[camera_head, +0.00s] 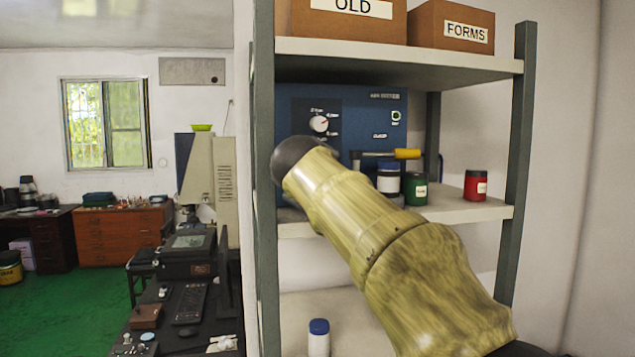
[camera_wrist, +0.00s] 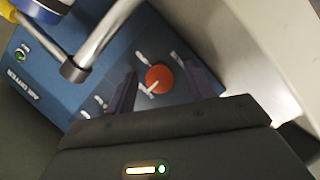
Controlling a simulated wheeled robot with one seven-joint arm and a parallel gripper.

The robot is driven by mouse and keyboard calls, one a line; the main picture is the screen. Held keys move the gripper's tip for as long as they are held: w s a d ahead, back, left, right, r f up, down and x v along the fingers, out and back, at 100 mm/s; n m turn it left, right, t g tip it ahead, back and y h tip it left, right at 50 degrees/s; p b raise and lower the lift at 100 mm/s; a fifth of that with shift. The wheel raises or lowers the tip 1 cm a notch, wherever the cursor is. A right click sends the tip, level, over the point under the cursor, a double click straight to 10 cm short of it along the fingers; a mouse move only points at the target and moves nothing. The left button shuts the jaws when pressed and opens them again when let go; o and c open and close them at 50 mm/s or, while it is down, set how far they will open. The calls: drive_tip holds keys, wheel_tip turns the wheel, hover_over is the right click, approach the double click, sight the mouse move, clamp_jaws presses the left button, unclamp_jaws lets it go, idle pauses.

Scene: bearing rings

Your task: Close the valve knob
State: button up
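A round knob (camera_wrist: 159,79) sits on the front panel of a blue box (camera_head: 347,105) on the middle shelf. My gripper (camera_wrist: 160,72) is open, with one dark finger on each side of the knob. I see a gap to each finger, but cannot tell how deep they reach. In the head view my arm hides the gripper.
A metal lever (camera_wrist: 100,40) with a yellow handle (camera_head: 406,154) sticks out of the box close beside the gripper. A white jar (camera_head: 388,182), green jar (camera_head: 415,190) and red jar (camera_head: 475,186) stand on the shelf (camera_head: 482,212). Shelf posts (camera_head: 265,200) flank my arm.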

drive_tip(key=d+b+v, duration=0.1)
drive_tip(key=b+v, duration=0.4)
drive_tip(key=v, duration=1.2)
drive_tip(key=shift+s+a, duration=0.25)
drive_tip(key=shift+a, duration=0.15)
drive_tip(key=shift+w, duration=0.1)
